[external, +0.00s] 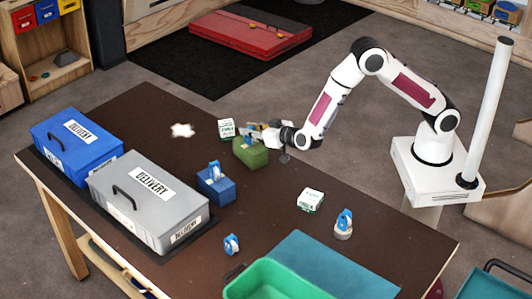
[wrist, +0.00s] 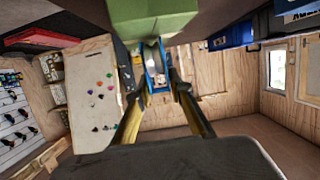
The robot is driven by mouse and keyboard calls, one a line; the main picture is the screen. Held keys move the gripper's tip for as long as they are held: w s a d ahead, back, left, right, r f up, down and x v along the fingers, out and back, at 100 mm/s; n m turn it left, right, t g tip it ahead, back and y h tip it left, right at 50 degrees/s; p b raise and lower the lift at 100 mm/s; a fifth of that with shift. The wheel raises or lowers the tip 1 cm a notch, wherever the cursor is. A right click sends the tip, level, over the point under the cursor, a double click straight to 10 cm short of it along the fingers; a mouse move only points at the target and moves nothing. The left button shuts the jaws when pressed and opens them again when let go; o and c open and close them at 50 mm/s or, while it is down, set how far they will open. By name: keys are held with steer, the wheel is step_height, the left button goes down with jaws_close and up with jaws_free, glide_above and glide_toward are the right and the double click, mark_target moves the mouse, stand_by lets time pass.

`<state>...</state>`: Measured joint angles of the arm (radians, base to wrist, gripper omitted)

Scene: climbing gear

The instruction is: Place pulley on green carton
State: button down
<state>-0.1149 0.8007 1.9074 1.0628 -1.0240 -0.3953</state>
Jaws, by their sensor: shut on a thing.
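My gripper (external: 256,131) is at the far side of the table, just above the green carton (external: 251,153). In the wrist view my gripper (wrist: 156,80) is shut on a blue and white pulley (wrist: 152,68). The green carton (wrist: 150,20) fills the top middle of that view, right against the pulley's end. I cannot tell whether the pulley rests on the carton or is just above it. In the external view the held pulley is mostly hidden by my fingers and too small to make out.
A blue carton (external: 217,188) carries another blue pulley (external: 214,169). More pulleys stand at the front (external: 231,244) and right (external: 343,222). Small white boxes (external: 226,129) (external: 310,201), a grey delivery box (external: 150,205), a blue delivery box (external: 75,145) and a green tray (external: 275,282) surround open tabletop.

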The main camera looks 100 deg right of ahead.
steer(key=shift+f, duration=0.1)
steer(key=c, duration=1.8)
jaws_free()
steer(key=shift+v, duration=6.05)
steer(key=shift+d, duration=0.1)
steer(key=shift+r, duration=0.25)
